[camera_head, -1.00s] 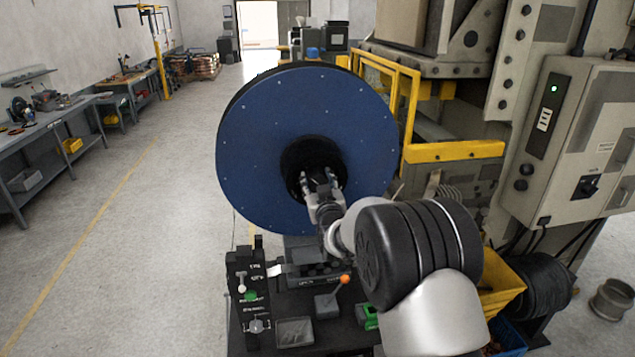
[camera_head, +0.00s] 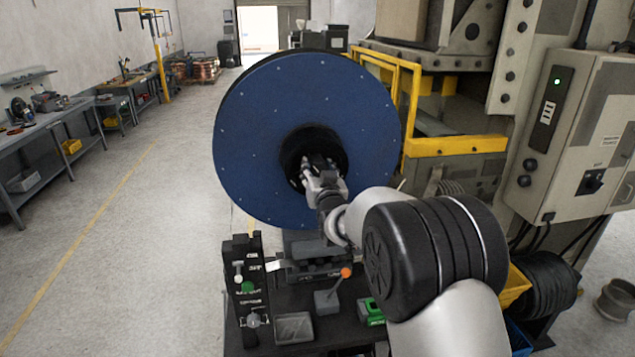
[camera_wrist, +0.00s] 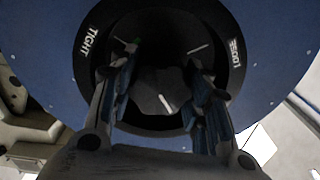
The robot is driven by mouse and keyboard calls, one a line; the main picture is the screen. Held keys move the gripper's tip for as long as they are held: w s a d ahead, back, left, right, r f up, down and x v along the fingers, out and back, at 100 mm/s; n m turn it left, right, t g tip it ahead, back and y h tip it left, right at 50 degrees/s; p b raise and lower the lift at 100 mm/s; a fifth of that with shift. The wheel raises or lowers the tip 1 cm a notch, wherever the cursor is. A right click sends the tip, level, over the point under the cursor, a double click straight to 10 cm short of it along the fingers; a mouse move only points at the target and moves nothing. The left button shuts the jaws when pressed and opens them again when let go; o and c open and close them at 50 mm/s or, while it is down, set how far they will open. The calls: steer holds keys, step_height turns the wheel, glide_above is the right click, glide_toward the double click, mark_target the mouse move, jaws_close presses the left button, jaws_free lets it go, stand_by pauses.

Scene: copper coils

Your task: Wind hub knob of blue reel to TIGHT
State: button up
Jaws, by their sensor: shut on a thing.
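The blue reel (camera_head: 270,125) stands upright on the stand in the head view, its flat blue face toward me. Its dark hub knob (camera_wrist: 160,88) is recessed in the black hub ring (camera_wrist: 88,55) at the centre. In the wrist view the ring reads TIGHT at upper left, with a second, partly legible label at right. White marks show near the upper knob. My gripper (camera_head: 322,170) reaches into the hub; it also shows in the wrist view (camera_wrist: 158,95), one finger on each side of the knob, shut on it. The fingertips' contact is in shadow.
Below the reel, a dark bench holds a control panel (camera_head: 248,290) and an orange-tipped lever (camera_head: 345,272). Yellow guard rails (camera_head: 455,148) and a grey machine cabinet (camera_head: 580,130) stand close on the right. The floor on the left is clear up to the workbenches (camera_head: 45,140).

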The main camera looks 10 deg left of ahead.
steer(key=m+b, duration=0.6)
steer(key=b, duration=0.2)
steer(key=shift+f+m, duration=0.15)
steer(key=shift+m, duration=0.15)
steer(key=m+b, duration=0.3)
steer(key=shift+m+b, duration=0.3)
steer(key=shift+b, duration=0.05)
steer(key=m+b, duration=0.3)
steer(key=shift+m, duration=0.3)
steer(key=m+b, duration=0.3)
steer(key=shift+m+b, duration=0.3)
steer(key=m+b, duration=0.3)
steer(key=shift+m, duration=0.3)
steer(key=m, duration=0.2)
steer(key=m+b, duration=0.2)
steer(key=m, duration=0.1)
steer(key=shift+r+m, duration=0.3)
steer(key=shift+b, duration=0.3)
steer(key=o, duration=1.1)
steer(key=shift+c, duration=0.2)
